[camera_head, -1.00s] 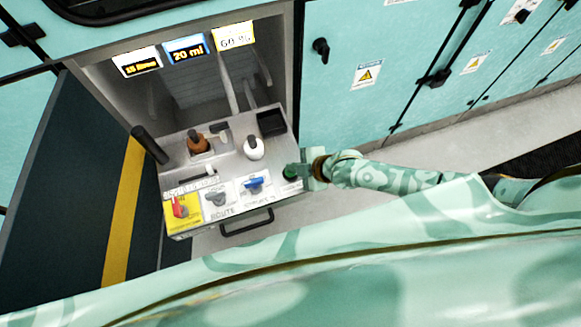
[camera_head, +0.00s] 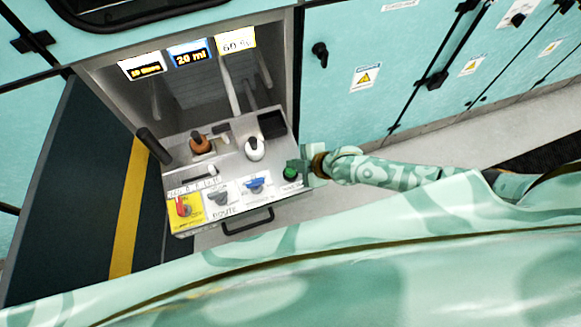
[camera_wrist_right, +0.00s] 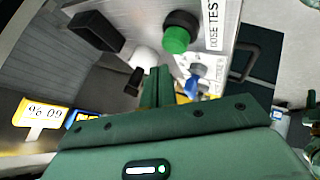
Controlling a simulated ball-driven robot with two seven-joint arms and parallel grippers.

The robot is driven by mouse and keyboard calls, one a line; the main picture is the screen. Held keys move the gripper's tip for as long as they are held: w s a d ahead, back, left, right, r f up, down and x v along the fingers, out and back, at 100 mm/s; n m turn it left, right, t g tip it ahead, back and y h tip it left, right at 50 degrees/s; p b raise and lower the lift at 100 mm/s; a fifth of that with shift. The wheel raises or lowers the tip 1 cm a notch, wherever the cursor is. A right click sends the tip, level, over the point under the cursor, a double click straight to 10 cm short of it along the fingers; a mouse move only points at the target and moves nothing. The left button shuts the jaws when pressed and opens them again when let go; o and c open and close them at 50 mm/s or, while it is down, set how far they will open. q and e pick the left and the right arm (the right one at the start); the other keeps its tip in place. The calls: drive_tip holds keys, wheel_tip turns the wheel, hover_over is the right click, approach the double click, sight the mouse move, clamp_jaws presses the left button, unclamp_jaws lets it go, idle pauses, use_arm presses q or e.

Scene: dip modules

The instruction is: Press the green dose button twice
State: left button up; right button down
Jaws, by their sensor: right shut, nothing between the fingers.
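The green dose button (camera_head: 290,173) sits at the right front corner of the sloped grey panel. In the right wrist view it is a round green cap (camera_wrist_right: 176,38) on a dark collar, beside a white label reading "DOSE TEST". My right gripper (camera_head: 302,167) is at the panel's right edge, close beside the button. In the right wrist view its fingers (camera_wrist_right: 157,84) are shut and empty, and the cap shows clear of the fingertips. Whether any part of the gripper touches the button cannot be told. My left gripper is not in view.
The panel also holds a red switch (camera_head: 183,207) on yellow, a grey knob (camera_head: 219,196), a blue knob (camera_head: 255,184), a white knob (camera_head: 254,149) and an orange-brown knob (camera_head: 200,144). A black handle (camera_head: 248,223) juts from its front. Displays hang above, one reading "20 ml" (camera_head: 189,54).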

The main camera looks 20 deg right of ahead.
wheel_tip(320, 180, up, 4)
drive_tip(key=p, duration=0.3)
drive_tip(key=shift+r, duration=0.2)
drive_tip(key=shift+f, duration=0.1)
idle(0.5)
